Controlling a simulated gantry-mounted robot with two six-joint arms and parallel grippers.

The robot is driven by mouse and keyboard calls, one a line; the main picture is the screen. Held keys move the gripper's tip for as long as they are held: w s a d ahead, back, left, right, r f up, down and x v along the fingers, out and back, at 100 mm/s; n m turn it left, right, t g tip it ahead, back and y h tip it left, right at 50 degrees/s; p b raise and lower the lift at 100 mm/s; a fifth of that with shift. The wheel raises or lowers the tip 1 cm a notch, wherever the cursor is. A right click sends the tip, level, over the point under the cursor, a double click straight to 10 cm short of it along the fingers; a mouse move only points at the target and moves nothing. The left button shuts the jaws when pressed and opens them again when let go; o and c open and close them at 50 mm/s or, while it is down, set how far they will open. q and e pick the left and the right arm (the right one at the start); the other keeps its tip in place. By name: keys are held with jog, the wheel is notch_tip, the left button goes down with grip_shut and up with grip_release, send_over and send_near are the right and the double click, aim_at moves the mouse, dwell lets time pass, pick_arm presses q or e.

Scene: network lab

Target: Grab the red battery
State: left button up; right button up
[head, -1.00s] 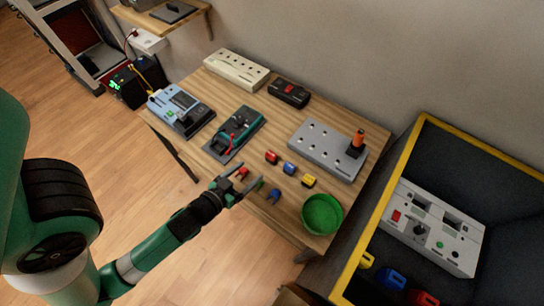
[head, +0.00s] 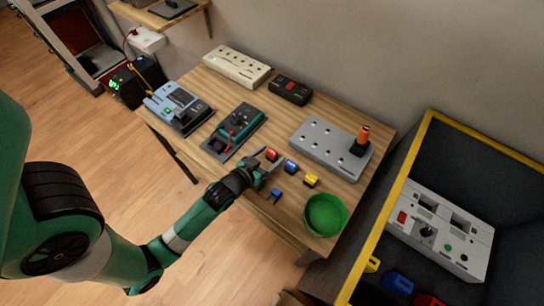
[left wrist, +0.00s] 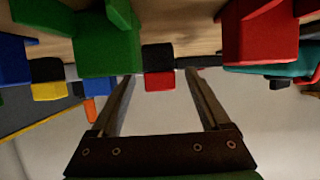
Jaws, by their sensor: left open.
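The red battery (head: 271,154), a small red block with a black part, stands on the wooden table at the far row of small blocks. In the left wrist view it (left wrist: 158,81) shows ahead, between the finger ends. My left gripper (head: 267,160) is open, with its fingers reaching toward the battery from the near side. I cannot tell whether the fingers reach around it; no grip on it shows. A larger-looking red piece (left wrist: 260,38) and a green piece (left wrist: 108,45) flank the fingers in the wrist view. My right gripper is not in view.
A blue block (head: 291,166) and a yellow block (head: 311,180) continue the row to the right. Another blue piece (head: 274,195) and a green bowl (head: 325,214) lie nearer the front edge. A meter (head: 234,131) stands left; a grey socket board (head: 330,148) stands behind.

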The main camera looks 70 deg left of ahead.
pick_arm(q)
grip_shut()
dwell(0.3)
jog(key=shift+r, duration=0.15)
jog(key=shift+r+p, duration=0.35)
notch_tip(320, 180, up, 3)
jog(key=shift+f+p, duration=0.2)
jog(key=shift+p, duration=0.7)
jog(key=s+a+r+p, duration=0.1)
jog(key=s+r+p, duration=0.2)
jog(key=s, duration=0.4)
jog(key=s+a+r+p, duration=0.1)
jog(key=s+r+p, duration=0.2)
jog(key=s+r, duration=0.3)
jog(key=shift+s+r+p, duration=0.3)
jog(key=shift+s+p, duration=0.05)
jog(key=shift+s, duration=0.1)
